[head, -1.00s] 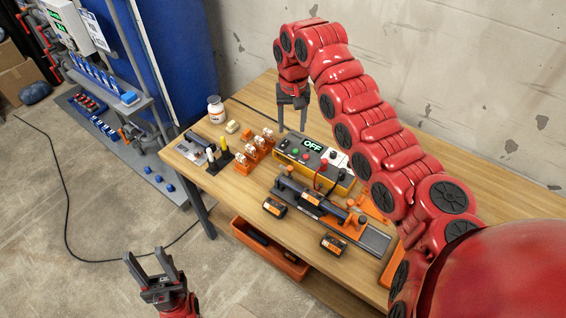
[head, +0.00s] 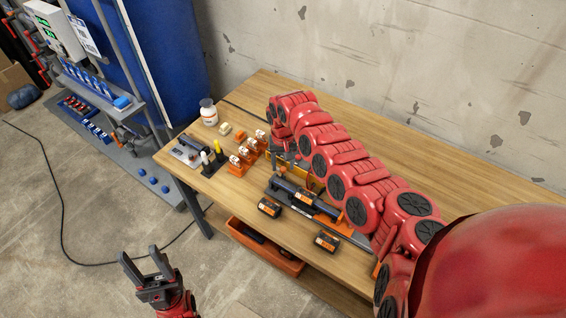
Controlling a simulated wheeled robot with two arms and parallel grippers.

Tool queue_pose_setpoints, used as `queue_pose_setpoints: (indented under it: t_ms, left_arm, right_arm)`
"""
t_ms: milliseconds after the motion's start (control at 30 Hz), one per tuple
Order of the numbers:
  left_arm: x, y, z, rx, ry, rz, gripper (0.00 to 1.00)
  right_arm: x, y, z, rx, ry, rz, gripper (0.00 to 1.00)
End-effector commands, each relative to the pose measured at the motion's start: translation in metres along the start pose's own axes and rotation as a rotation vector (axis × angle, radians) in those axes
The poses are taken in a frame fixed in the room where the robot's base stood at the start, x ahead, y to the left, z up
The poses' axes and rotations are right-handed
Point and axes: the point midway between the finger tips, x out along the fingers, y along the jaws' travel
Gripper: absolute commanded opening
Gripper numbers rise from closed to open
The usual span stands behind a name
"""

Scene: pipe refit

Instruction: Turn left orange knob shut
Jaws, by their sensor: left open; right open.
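A long dark pipe fixture (head: 288,192) lies on the wooden bench. An orange part (head: 356,211) stands at its right end, partly behind my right arm. Another orange, rounded part (head: 315,184) shows just behind the fixture's middle. I cannot tell for sure which is the left orange knob. My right gripper (head: 284,154) points down over the yellow-edged control box (head: 274,160), left of and behind these parts. Its fingers are open and small in view, and I cannot tell if they touch anything. My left gripper (head: 140,257) is open and empty over the floor, in front of the bench.
Two black-and-orange blocks (head: 269,208) lie before the fixture. Orange holders (head: 243,158), a white bottle (head: 208,112) and black stands (head: 217,158) are at the bench's left. An orange bin (head: 262,246) sits below. The bench's back right (head: 430,180) is clear.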

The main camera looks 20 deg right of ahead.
Motion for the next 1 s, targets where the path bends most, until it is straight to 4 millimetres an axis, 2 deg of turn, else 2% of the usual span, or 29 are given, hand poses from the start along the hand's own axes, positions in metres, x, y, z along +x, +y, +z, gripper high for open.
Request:
queue_pose_setpoints:
  t_ms: [133, 367, 700, 1000]
  left_arm:
    - [0.0013, -0.0001, -0.0003, 0.000, 0.000, 0.000, 0.50]
    - [0.0011, -0.0001, -0.0002, 0.000, 0.000, 0.000, 0.50]
    - [0.0012, -0.0001, -0.0002, 0.000, 0.000, 0.000, 0.50]
    - [0.0011, -0.0001, -0.0002, 0.000, 0.000, 0.000, 0.50]
  right_arm:
    - [0.0073, 0.0000, 0.0011, -0.001, -0.003, 0.001, 0.57]
    - [0.0080, 0.0001, 0.0007, -0.001, -0.002, 0.001, 0.57]
    - [0.0077, 0.0002, 0.0005, 0.000, -0.001, 0.001, 0.00]
    - [0.0076, 0.0003, 0.0005, -0.006, -0.001, 0.001, 0.00]
